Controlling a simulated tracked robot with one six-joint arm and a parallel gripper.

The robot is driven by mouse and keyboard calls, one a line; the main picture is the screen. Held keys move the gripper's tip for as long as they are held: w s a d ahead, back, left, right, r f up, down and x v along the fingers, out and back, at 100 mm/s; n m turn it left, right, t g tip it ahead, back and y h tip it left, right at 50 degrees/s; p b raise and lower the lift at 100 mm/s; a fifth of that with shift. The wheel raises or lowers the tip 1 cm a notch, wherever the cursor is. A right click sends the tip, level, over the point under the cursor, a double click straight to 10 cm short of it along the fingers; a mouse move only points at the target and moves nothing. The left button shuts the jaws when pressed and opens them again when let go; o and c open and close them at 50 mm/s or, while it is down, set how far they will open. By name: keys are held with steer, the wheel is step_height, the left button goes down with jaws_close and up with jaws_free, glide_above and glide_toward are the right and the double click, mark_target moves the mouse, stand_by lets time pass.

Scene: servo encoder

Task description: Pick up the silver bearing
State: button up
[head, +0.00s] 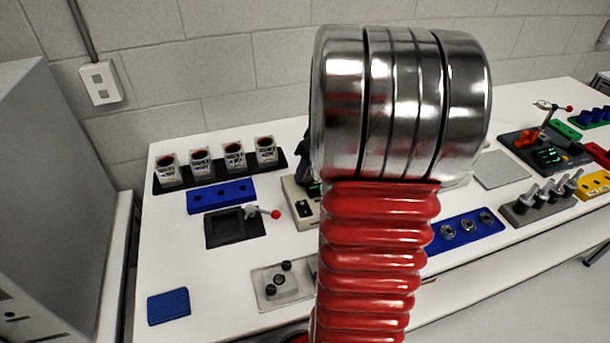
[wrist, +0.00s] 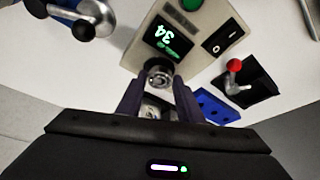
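A silver bearing (wrist: 159,77) shows in the wrist view between the tips of my gripper's two dark purple fingers (wrist: 158,88). It is at the edge of a beige device with a lit green display (wrist: 168,42). The fingers stand apart, one on each side of the bearing; I cannot tell whether they touch it. In the head view my arm hides the bearing and most of my gripper. More silver ring-shaped parts sit in a blue holder (head: 438,247) to the right of my arm.
A black fixture with a red-knobbed lever (head: 238,228) stands left of the device (head: 297,195). Several clear cups (head: 234,155) line a black rack behind it. A blue block (head: 221,195) and a pale plate with black knobs (head: 280,286) are nearby.

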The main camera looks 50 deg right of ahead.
mark_target(308, 175)
steer(key=c, duration=0.7)
step_height(308, 175, up, 10)
stand_by(0.4)
stand_by(0.5)
